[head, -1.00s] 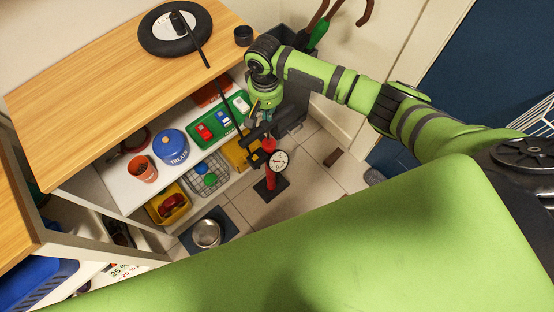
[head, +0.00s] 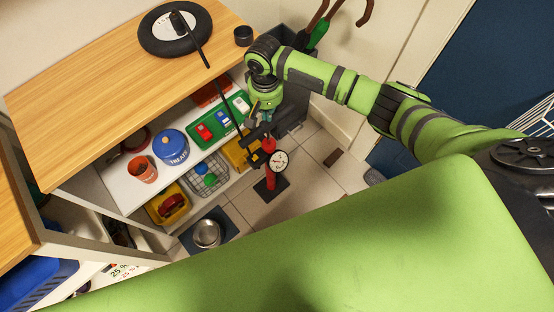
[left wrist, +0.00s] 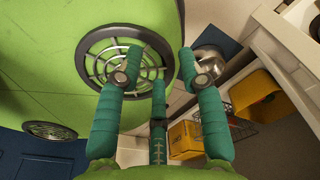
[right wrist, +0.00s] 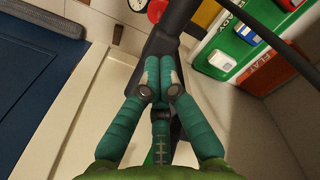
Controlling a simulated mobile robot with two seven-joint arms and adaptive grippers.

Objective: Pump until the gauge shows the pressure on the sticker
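The red floor pump (head: 271,181) stands upright on the tiles, with a round white gauge (head: 279,162) on its front. The gauge's needle and numbers are too small to read. My right gripper (head: 262,118) is at the black pump handle (head: 256,134); in the right wrist view its fingers (right wrist: 158,75) are closed together around the dark handle (right wrist: 163,45). A thin black hose (head: 225,98) runs up to the black wheel (head: 152,40) on the bench. I can make out no readable pressure sticker. My left gripper (left wrist: 162,68) is open and empty, outside the head view.
The wooden bench top (head: 95,95) is above a white shelf with a blue treats tin (head: 171,147), an orange cup (head: 142,170) and a green tray (head: 207,133). Bins stand below. A metal bowl (head: 206,233) sits on a floor mat. Floor right of the pump is mostly clear.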

